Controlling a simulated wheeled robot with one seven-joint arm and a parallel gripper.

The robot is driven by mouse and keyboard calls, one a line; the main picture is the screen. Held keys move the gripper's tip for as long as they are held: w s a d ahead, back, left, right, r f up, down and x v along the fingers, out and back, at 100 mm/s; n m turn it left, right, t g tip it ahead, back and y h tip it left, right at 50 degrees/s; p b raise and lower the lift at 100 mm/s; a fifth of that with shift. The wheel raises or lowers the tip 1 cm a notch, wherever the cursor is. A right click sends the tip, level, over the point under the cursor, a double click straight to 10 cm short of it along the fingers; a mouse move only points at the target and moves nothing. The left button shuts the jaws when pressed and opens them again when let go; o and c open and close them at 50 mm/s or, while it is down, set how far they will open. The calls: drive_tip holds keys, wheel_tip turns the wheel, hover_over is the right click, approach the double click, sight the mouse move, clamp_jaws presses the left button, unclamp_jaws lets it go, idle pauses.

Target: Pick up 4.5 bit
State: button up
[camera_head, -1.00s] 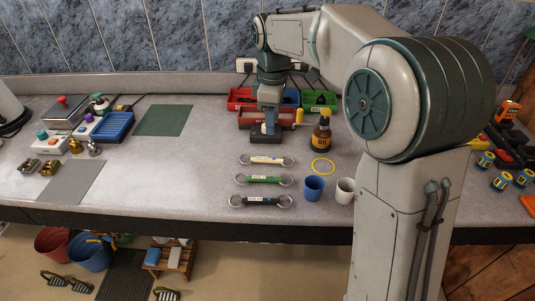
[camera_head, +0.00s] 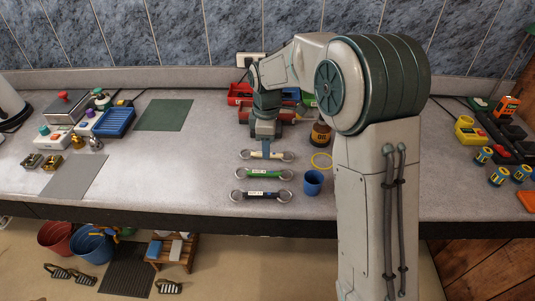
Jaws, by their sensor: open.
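Three horse bits with ring ends lie in a column on the counter: a cream one (camera_head: 256,155) at the back, a green one (camera_head: 263,174) in the middle and a black one (camera_head: 263,195) in front. Each has a small label, too small to read, so I cannot tell which is the 4.5 bit. My gripper (camera_head: 266,152) points down over the middle of the cream bit, with its fingers open. The fingers cover part of that bit. I cannot tell whether they touch it.
A blue cup (camera_head: 313,182), a yellow ring (camera_head: 321,161) and a brown bottle (camera_head: 320,134) stand or lie to the right. Red bins (camera_head: 239,94) are behind my gripper. A blue tray (camera_head: 115,122) is at left.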

drive_tip(key=shift+f, duration=1.25)
clamp_jaws()
